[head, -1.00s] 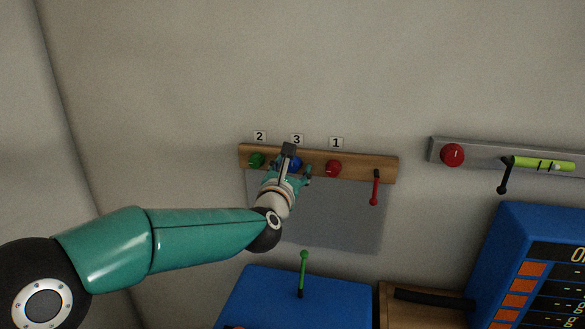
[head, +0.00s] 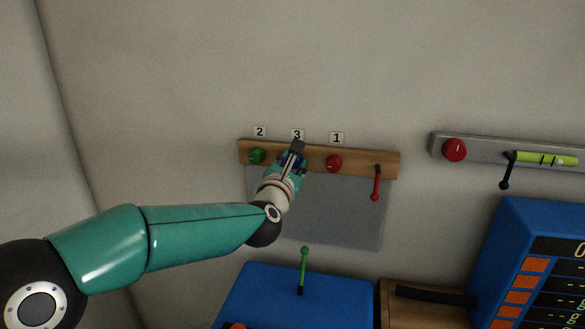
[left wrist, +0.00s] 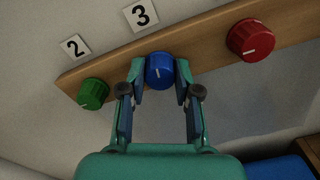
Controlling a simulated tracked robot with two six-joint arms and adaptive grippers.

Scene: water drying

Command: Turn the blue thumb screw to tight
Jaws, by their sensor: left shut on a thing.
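The blue thumb screw (left wrist: 160,72) sits on the wooden rail (left wrist: 205,45) under the label 3 (left wrist: 141,15). Its white mark points down and slightly left in the left wrist view. My left gripper (left wrist: 160,78) has a finger on each side of the screw and is shut on it. In the head view my left gripper (head: 293,162) covers most of the blue screw. My right gripper is in neither view.
On the same rail, a green screw (head: 257,156) under label 2 is left of the blue one. A red screw (head: 334,163) under label 1 and a red lever (head: 376,183) are to the right. A blue box (head: 340,292) with a green lever (head: 303,268) stands below.

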